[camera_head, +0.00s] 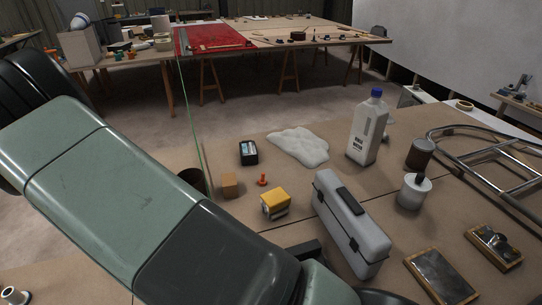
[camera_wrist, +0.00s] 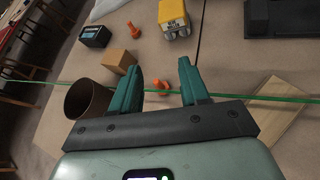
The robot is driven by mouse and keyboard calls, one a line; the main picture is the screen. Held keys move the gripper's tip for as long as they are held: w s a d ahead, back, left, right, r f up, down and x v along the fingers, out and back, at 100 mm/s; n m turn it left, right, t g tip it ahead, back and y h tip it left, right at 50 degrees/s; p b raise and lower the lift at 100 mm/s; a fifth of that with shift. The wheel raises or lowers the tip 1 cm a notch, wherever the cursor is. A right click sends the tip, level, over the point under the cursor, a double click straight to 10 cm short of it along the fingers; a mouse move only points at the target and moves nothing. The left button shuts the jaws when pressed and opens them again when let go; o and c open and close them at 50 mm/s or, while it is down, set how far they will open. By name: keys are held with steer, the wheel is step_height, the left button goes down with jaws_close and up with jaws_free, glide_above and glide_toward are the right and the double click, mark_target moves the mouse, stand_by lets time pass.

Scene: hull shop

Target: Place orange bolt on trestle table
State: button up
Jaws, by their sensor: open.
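One orange bolt (camera_wrist: 160,88) shows in the wrist view between and beyond my gripper's (camera_wrist: 165,90) two green fingers. The fingers are open, one on each side of it in the picture; I cannot tell the height gap, and I see no contact. A second orange bolt (camera_wrist: 134,30) stands farther off, and it also shows in the head view (camera_head: 262,180) between the tan block and the yellow box. My arm hides the nearer bolt and my fingertips in the head view. A table with trestle legs (camera_head: 290,68) stands at the back; the near brown worktop (camera_head: 330,245) shows no legs.
A tan block (camera_wrist: 118,68) and an open brown cylinder (camera_wrist: 90,100) lie left of my fingers. A yellow box (camera_head: 275,204), grey case (camera_head: 352,225) and white bottle (camera_head: 367,130) stand on the worktop. A thin green line (camera_wrist: 60,85) crosses the wrist view. A wooden board (camera_wrist: 272,112) lies right.

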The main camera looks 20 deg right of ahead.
steer(key=s+d+r+m+g+y, duration=0.1)
steer(key=s+d+r+m+y, duration=0.2)
steer(key=r, duration=0.4)
steer(key=s+d+r+m+g+y, duration=0.1)
steer(key=s+d+r+m+g, duration=0.15)
steer(key=r+m, duration=0.35)
steer(key=s+d+r+m+g+y, duration=0.1)
steer(key=s+d+r+m+y, duration=0.25)
steer(key=r, duration=0.45)
steer(key=s+d+r+m+t+y, duration=0.1)
steer(key=s+r+m+t+y, duration=0.1)
steer(key=s+r, duration=0.3)
steer(key=s+d+r+m+t+y, duration=0.1)
steer(key=s+r+m, duration=0.4)
steer(key=s, duration=0.5)
steer(key=shift+r+t+y, duration=0.15)
steer(key=shift+t+y, duration=0.4)
steer(key=shift+t, duration=0.2)
